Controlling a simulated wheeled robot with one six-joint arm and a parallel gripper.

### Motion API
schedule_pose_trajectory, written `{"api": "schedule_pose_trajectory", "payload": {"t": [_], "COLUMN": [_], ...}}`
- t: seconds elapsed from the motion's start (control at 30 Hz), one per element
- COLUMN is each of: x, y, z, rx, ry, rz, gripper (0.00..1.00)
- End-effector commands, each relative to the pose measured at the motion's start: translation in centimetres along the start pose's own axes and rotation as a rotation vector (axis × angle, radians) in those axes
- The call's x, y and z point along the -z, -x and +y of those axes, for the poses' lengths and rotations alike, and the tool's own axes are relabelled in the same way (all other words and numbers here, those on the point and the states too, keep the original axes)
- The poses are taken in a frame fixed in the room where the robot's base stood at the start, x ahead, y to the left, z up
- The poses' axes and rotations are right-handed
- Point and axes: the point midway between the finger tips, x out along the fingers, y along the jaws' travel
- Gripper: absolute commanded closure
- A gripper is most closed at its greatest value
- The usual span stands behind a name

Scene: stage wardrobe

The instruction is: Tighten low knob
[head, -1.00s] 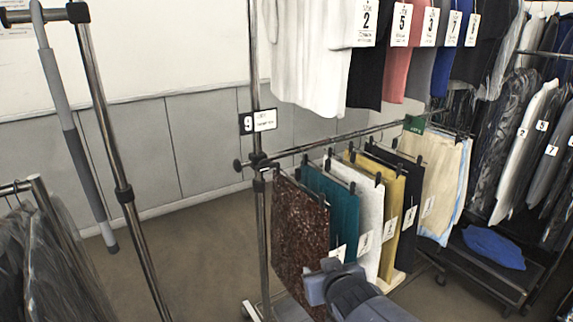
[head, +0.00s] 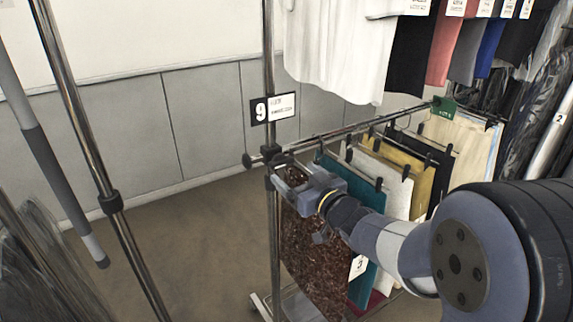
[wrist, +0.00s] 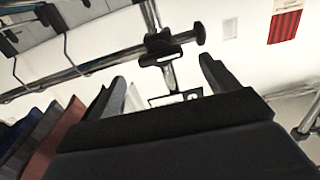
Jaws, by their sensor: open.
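The low knob (head: 248,160) is a dark round knob at the left end of the lower rail, beside the black clamp (head: 276,155) on the upright pole. In the wrist view the knob (wrist: 200,34) sticks out to the right of the clamp (wrist: 160,48). My gripper (head: 292,187) is just below and right of the clamp in the head view, in front of the brown garment. In the wrist view its two fingers (wrist: 163,75) are spread, with nothing between them but the pole and tag beyond. The knob is apart from the fingers.
The lower rail (head: 340,132) carries several hanging garments, including a brown one (head: 312,250) close to my arm. A number 9 tag (head: 273,108) is on the pole. White and dark clothes hang above. Open floor (head: 190,240) lies left of the pole; another rack stands further left.

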Motion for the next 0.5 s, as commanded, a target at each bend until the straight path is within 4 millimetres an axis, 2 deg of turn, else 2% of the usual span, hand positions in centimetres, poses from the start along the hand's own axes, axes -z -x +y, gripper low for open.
{"api": "schedule_pose_trajectory", "payload": {"t": [0.03, 0.2, 0.33, 0.5], "x": [0.0, 0.0, 0.0, 0.0], "y": [-1.1, -3.7, -4.8, -5.4], "z": [-0.1, 0.0, 0.0, 0.0], "rx": [0.003, 0.001, 0.000, -0.001], "ry": [0.000, 0.000, 0.000, 0.000], "rz": [-0.001, -0.001, -0.001, -0.001], "gripper": [0.18, 0.18, 0.18, 0.18]}}
